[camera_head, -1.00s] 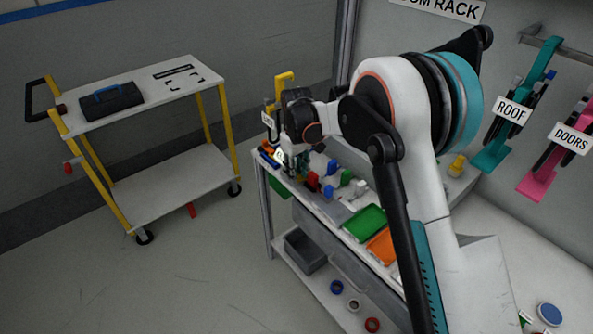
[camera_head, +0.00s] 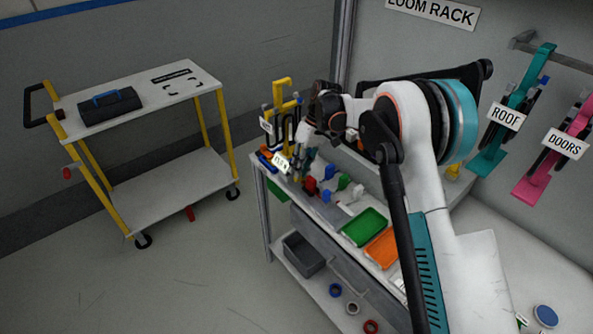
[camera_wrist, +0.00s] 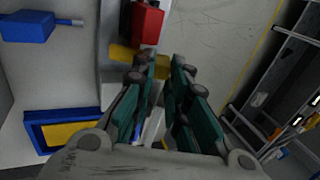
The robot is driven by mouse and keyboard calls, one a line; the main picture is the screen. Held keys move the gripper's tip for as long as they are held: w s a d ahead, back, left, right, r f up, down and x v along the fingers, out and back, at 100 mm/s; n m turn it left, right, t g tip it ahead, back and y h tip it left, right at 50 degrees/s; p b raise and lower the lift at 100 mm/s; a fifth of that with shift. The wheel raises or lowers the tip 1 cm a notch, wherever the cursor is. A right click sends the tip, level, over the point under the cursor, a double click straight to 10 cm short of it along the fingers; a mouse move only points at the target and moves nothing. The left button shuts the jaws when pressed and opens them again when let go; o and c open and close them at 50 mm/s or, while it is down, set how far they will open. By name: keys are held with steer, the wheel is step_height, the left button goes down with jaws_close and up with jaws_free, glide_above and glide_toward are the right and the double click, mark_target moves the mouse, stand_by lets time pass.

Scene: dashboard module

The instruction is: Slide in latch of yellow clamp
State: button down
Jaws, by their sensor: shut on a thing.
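In the wrist view the yellow clamp (camera_wrist: 122,55) lies at my fingertips, beside a red clamp (camera_wrist: 147,22). Part of it is hidden behind my left finger. My gripper (camera_wrist: 163,68) has its dark green fingers close around the clamp's end, with a narrow gap between them. The latch is too small and covered to make out. In the head view my gripper (camera_head: 302,165) is low over the bench's far left end, and a small yellow piece shows by its fingers. A blue clamp (camera_wrist: 27,26) is at the upper left of the wrist view.
Red, blue and green clamps stand right of my gripper on the bench. Green (camera_head: 363,227) and orange (camera_head: 384,248) trays lie nearer. A tall yellow stand (camera_head: 281,92) rises behind my gripper. A yellow-framed cart (camera_head: 146,112) stands left, with open floor between.

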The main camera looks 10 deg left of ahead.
steer(key=shift+w+d+r+g+y, duration=0.25)
steer(key=shift+w+d+g+y, duration=0.3)
steer(key=shift+g+y, duration=0.3)
steer(key=shift+w+d+r+g+y, duration=0.25)
steer(key=shift+w+d+g+y, duration=0.25)
steer(key=shift+g+y, duration=0.35)
steer(key=c, duration=1.6)
jaws_free()
steer(key=shift+w, duration=0.1)
steer(key=shift+o, duration=0.2)
steer(key=shift+r, duration=0.1)
step_height(320, 180, up, 10)
